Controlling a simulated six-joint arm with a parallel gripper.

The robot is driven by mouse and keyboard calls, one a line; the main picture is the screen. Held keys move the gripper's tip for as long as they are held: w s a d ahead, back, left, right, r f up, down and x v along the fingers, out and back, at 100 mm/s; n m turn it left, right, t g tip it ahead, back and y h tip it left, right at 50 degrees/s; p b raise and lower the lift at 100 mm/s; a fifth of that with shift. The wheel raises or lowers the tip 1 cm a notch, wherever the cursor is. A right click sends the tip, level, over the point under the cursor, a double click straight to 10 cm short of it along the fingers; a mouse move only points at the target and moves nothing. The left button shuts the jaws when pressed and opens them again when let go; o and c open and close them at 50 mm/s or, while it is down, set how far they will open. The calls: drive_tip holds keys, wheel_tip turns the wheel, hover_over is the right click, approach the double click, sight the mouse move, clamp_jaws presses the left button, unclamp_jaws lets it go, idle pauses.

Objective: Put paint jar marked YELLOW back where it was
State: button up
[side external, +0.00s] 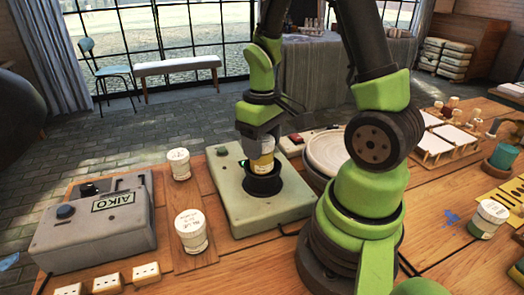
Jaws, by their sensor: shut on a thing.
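My gripper points down and is shut on the jar's upper part. The jar is right over a round black holder (263,186) on a grey-green machine (233,200). Its lower end meets the holder's mouth in this view; I cannot tell how far inside it sits. Its marking cannot be read. Two white-lidded jars (191,230) and (179,163) stand on a wooden strip (203,190) to the left.
A grey box marked AIKO (93,226) stands at the left. A pale round plate (328,152) lies behind my arm's base. Another white-lidded jar (488,218) stands at the right, near a yellow stencil (508,192). Small white dotted blocks (146,273) lie along the front edge.

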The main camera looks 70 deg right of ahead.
wheel_tip(320, 180, up, 7)
drive_tip(key=shift+f, duration=0.1)
drive_tip(key=shift+r, duration=0.2)
drive_tip(key=shift+w, duration=0.35)
drive_tip(key=w+a+f, duration=0.3)
drive_tip(key=w+a, duration=0.2)
drive_tip(key=w, duration=0.2)
drive_tip(key=w+a+f, duration=0.3)
drive_tip(key=w+a, duration=0.1)
drive_tip(key=w, duration=0.3)
drive_tip(key=f, duration=0.6)
drive_tip(key=w+a+f, duration=0.1)
drive_tip(key=f, duration=0.2)
drive_tip(key=shift+f, duration=0.45)
